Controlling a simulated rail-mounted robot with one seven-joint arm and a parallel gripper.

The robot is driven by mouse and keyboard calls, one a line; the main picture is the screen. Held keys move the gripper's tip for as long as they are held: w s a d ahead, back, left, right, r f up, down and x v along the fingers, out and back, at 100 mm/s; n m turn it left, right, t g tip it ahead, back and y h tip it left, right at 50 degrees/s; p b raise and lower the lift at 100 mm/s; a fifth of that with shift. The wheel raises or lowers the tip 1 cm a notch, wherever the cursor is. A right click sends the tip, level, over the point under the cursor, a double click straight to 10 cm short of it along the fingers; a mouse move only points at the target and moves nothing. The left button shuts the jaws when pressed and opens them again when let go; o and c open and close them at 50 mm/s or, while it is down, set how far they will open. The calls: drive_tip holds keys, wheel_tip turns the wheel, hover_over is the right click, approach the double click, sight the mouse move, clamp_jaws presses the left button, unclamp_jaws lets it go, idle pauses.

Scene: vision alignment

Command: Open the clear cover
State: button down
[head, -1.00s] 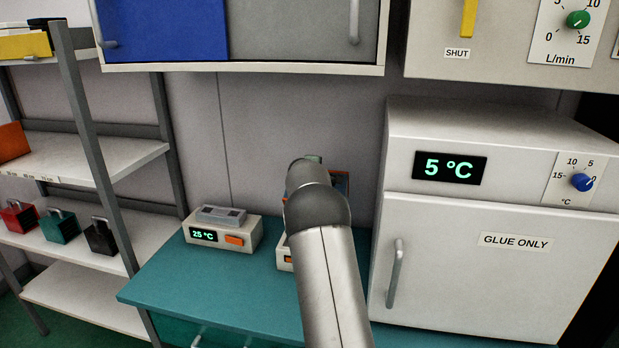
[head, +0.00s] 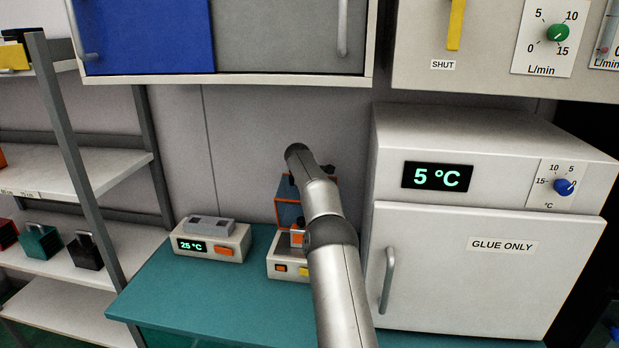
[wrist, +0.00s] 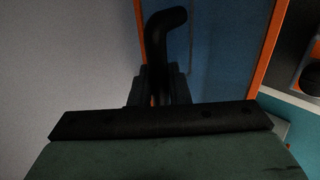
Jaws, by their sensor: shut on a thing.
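The clear cover (head: 288,214) is a bluish see-through panel with an orange frame. It stands raised above a small white device (head: 284,270) with orange and yellow buttons on the teal bench. My arm hides part of the cover and device in the head view. In the wrist view the cover (wrist: 225,55) fills the upper middle, with its orange edges to either side. A black bent handle (wrist: 163,35) rises in front of it. My gripper (wrist: 160,92) is shut on the handle, its dark fingers around the handle's lower part. The gripper is hidden in the head view.
A white heater box (head: 209,241) reading 25 °C stands left on the teal bench (head: 190,300). A white "GLUE ONLY" cabinet (head: 480,270) stands close on the right. A wall cupboard (head: 225,80) hangs above. Shelves (head: 80,170) are at left.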

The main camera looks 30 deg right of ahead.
idle(0.4)
drive_tip(key=c, duration=1.5)
unclamp_jaws()
drive_tip(key=b+v, duration=0.7)
drive_tip(key=v, duration=1)
drive_tip(key=shift+a+r, duration=0.15)
drive_tip(key=shift+r, duration=0.05)
